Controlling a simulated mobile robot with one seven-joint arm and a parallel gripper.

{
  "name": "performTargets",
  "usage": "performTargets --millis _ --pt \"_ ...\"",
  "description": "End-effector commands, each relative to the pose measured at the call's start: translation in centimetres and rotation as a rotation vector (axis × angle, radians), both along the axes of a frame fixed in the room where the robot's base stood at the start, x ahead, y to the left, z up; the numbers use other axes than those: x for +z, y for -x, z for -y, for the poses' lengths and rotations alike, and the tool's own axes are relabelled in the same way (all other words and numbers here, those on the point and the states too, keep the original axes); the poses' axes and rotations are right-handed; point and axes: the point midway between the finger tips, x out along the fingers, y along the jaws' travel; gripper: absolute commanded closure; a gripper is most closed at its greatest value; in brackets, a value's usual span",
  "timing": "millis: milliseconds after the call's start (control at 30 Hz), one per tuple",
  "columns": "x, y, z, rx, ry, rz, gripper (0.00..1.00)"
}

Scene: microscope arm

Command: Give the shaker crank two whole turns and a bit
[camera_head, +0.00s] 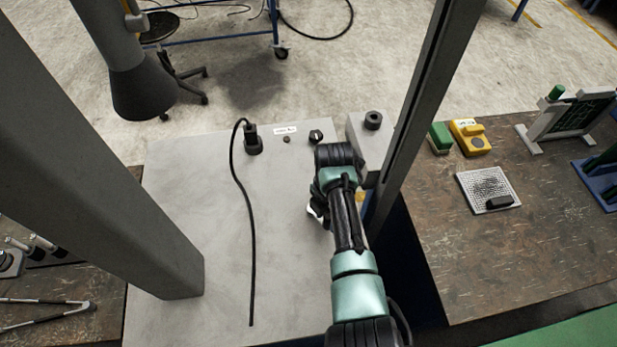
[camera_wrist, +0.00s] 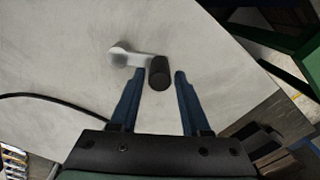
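The shaker crank (camera_wrist: 134,58) shows in the wrist view as a pale arm running from a round hub at the left to an upright dark cylindrical knob (camera_wrist: 160,72) at its right end. My gripper (camera_wrist: 159,76) is open, its two blue fingers on either side of the knob. Narrow gaps show between knob and fingertips, so I see no firm contact. In the head view my gripper (camera_head: 318,211) is low over the grey panel at the right, largely covered by my arm. The crank cannot be made out clearly there.
A black cable (camera_head: 246,215) runs down the grey panel (camera_head: 195,240) from a black plug (camera_head: 252,140). A black dial (camera_head: 316,136) and a grey box (camera_head: 365,135) stand near the panel's back edge. A grey upright post (camera_head: 412,125) rises close to my arm's right.

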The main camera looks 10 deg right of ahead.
Motion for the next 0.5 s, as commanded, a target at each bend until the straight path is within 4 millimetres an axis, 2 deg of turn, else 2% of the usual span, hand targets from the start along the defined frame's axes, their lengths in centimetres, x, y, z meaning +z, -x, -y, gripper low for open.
performTargets --millis 67,333,500 --pt "0.0 0.0 0.0 0.0 0.0 0.001 0.4" --pt "0.1 -0.1 0.0 0.0 0.001 0.003 0.4" --pt "1.2 -0.1 0.1 0.0 0.001 0.004 0.4"
